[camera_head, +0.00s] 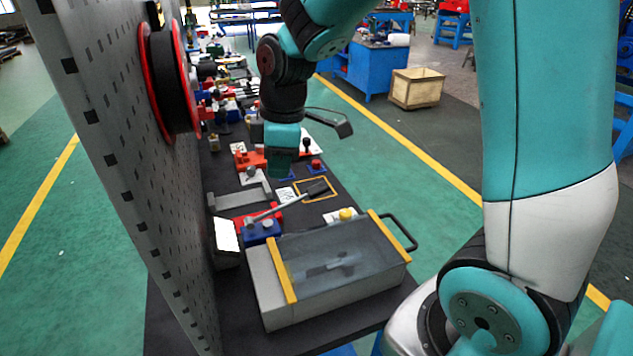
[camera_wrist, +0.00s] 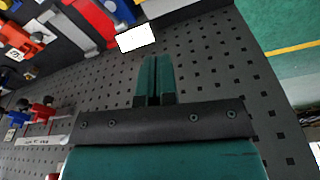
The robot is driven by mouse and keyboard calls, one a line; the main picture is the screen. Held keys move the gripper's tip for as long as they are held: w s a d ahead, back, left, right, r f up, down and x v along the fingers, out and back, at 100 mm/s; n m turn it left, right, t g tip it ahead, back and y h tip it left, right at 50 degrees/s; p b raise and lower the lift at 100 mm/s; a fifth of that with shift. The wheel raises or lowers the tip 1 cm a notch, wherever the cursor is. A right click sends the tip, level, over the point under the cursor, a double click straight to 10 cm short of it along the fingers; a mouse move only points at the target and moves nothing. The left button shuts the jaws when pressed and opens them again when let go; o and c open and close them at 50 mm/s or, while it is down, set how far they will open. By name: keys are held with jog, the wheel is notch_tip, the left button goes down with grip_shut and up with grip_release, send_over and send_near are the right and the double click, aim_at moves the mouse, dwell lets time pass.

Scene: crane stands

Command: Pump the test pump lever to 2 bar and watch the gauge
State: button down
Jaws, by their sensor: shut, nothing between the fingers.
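A grey lever (camera_head: 290,206) with a dark grip at its far end slopes up to the right from a blue and red block (camera_head: 261,230) on the dark bench. This looks like the test pump lever. My gripper (camera_head: 281,168) is above the bench, beyond the lever and left of its dark grip, apart from it as far as I can tell. In the wrist view, my gripper's teal fingers (camera_wrist: 157,72) are together and empty, against a background of grey perforated board. No gauge dial can be made out in either view.
A tall perforated board (camera_head: 115,150) with a red-rimmed black reel (camera_head: 169,80) borders the left. A white panel (camera_head: 226,234) stands by the board. Several small fittings crowd the far bench.

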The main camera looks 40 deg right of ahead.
jog(key=w+d+f+n+h+p, duration=0.1)
jog(key=w+d+f+n+h, duration=0.2)
jog(key=w+d, duration=0.4)
jog(key=n, duration=0.2)
send_near(316, 188)
jog(key=shift+w+d+g, duration=0.25)
jog(key=shift+w+g, duration=0.1)
jog(key=shift+g, duration=0.05)
jog(key=f+b, duration=0.5)
jog(key=f, duration=0.2)
jog(key=shift+d+b, duration=0.3)
jog(key=shift+b, duration=0.1)
